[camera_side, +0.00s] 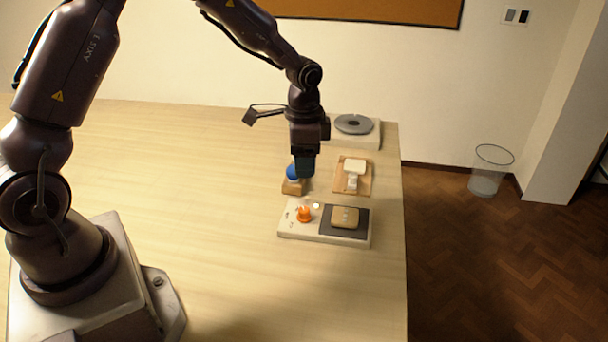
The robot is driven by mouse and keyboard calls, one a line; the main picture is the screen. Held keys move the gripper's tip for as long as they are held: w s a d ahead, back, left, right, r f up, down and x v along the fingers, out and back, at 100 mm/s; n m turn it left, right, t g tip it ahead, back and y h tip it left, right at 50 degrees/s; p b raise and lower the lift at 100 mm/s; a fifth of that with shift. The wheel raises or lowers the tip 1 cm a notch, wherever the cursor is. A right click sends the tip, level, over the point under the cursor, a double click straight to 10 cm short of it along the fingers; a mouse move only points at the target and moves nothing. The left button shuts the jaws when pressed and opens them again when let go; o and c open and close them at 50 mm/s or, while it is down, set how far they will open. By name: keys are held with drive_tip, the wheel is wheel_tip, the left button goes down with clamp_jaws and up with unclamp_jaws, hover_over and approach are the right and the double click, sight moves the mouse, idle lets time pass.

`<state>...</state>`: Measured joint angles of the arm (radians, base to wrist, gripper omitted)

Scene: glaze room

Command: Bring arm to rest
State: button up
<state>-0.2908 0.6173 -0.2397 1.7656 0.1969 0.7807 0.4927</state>
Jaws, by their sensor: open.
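My gripper (305,168) points straight down over the right part of the table (190,185). It is open, though its fingers look dark and small here. A blue rounded thing (292,172) on a small wooden block (293,188) shows just left of the fingertips. The fingers overlap its right side in the picture; I cannot tell whether they touch it. My arm reaches across from the left, bent above the table.
A pale board (292,229) with an orange knob (304,214) and a tan block (345,217) on a dark pad lies in front. A wooden board (365,186) bears a white piece. A grey disc (354,124) tops a white box behind.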

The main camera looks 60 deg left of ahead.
drive_tip(key=shift+r, duration=0.25)
drive_tip(key=s+d+r+n+t, duration=0.2)
drive_tip(key=s+r+n, duration=0.1)
drive_tip(key=s+r, duration=0.6)
drive_tip(key=s+d+r+n+t, duration=0.2)
drive_tip(key=s+r+n+t, duration=0.1)
drive_tip(key=s+r, duration=0.7)
drive_tip(key=s, duration=0.3)
drive_tip(key=shift+s+d+t, duration=0.2)
drive_tip(key=shift+d+t, duration=0.05)
drive_tip(key=shift+t, duration=0.05)
